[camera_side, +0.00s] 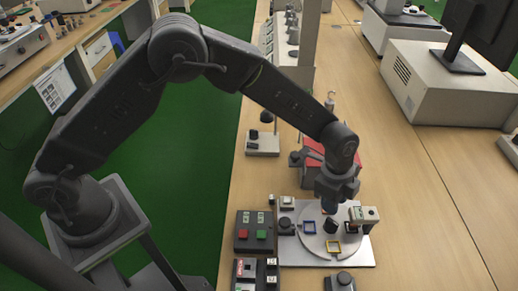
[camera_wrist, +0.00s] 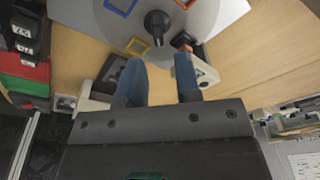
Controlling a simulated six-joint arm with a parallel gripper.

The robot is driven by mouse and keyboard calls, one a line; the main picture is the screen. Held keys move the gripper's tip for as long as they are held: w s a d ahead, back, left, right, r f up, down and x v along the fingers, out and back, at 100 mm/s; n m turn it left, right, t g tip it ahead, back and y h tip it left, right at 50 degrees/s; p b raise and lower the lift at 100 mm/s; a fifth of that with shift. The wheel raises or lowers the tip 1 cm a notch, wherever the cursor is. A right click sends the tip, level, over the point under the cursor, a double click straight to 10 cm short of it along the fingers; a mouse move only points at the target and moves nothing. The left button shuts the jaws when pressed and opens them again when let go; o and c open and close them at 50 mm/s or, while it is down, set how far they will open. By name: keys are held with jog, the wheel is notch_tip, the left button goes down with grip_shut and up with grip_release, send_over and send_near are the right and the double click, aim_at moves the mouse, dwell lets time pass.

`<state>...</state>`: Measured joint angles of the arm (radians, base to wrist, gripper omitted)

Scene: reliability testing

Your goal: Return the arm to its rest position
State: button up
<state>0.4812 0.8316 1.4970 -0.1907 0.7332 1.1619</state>
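My gripper (camera_side: 335,200) points down over a round grey turntable plate (camera_side: 312,240) in the side view. In the wrist view, the two blue fingers of my gripper (camera_wrist: 159,82) stand apart with nothing between them. A black knob-like part (camera_wrist: 158,22) stands on the plate beyond the fingertips. The plate (camera_wrist: 200,20) also carries a blue square frame (camera_wrist: 120,5) and a yellow square frame (camera_wrist: 138,46). In the side view, the fingertips are partly hidden against dark parts on the plate. No marker for the rest position shows.
A dark box with red and green buttons (camera_side: 254,232) stands left of the plate. A small white device (camera_side: 363,216) is close on the gripper's right. A red-topped box (camera_side: 313,152) is behind it. The wooden bench (camera_side: 430,215) is clear at the right.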

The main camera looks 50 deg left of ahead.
jog(key=s+a+r+n+t, duration=0.1)
jog(key=s+a+r+n, duration=0.25)
jog(key=a+r, duration=0.5)
jog(key=s+a+r+n+t, duration=0.2)
jog(key=s+a+r+n, duration=0.3)
jog(key=r, duration=0.6)
jog(key=s+a+r+n+t+y, duration=0.1)
jog(key=s+a+r+n, duration=0.1)
jog(key=s+a+n, duration=0.2)
jog(key=s+a+r+n+t, duration=0.1)
jog(key=s+a+n, duration=0.3)
jog(key=s+a, duration=0.4)
jog(key=s+r, duration=0.1)
jog(key=s, duration=0.2)
jog(key=shift+a+r+n+y, duration=0.15)
jog(key=shift+r+n+y, duration=0.1)
jog(key=shift+n+y, duration=0.15)
jog(key=shift+w, duration=0.1)
